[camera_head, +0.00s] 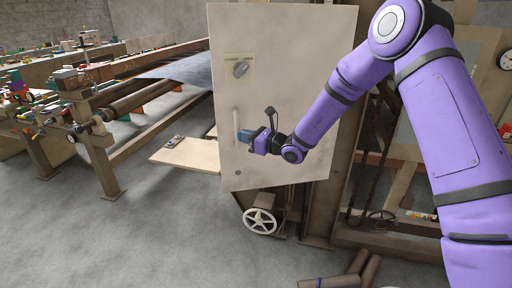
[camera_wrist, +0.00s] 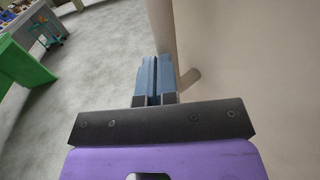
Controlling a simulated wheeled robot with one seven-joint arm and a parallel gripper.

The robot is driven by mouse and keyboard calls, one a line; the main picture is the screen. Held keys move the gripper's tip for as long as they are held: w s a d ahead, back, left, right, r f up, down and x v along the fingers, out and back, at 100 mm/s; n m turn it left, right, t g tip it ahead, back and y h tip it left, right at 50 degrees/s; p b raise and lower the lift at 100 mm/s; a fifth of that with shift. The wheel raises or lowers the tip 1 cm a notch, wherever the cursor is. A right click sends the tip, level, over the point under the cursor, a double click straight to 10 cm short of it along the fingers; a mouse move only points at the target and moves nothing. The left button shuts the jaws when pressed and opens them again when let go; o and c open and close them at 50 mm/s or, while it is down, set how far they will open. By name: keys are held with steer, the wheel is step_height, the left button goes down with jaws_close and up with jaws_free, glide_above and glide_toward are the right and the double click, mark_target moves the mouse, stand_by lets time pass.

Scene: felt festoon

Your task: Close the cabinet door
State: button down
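The cabinet door (camera_head: 295,70) is a tall beige panel in the middle of the head view, with a dial near its top. Its left edge seems nearer to me than its right; the gap behind it is hidden. A pale vertical handle (camera_head: 236,125) is on its left side. My gripper (camera_head: 243,136) is in front of the door, just right of the handle. In the wrist view, its blue fingers (camera_wrist: 154,78) lie side by side with only a thin seam, and nothing shows between them. A beige piece (camera_wrist: 190,78), perhaps the handle, is right of the fingers; contact is unclear.
A long machine frame with rollers (camera_head: 130,95) stands at the left, with a low board (camera_head: 188,154) beside the door. A white handwheel (camera_head: 259,221) is below the door. Brown rolls (camera_head: 365,268) lie on the floor. The grey floor at front left is clear.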

steer(key=w+a+m+t+h, duration=0.1)
steer(key=w, duration=1.5)
steer(key=shift+w+a+t, duration=0.25)
steer(key=shift+a+t, duration=0.05)
steer(key=shift+a, duration=0.05)
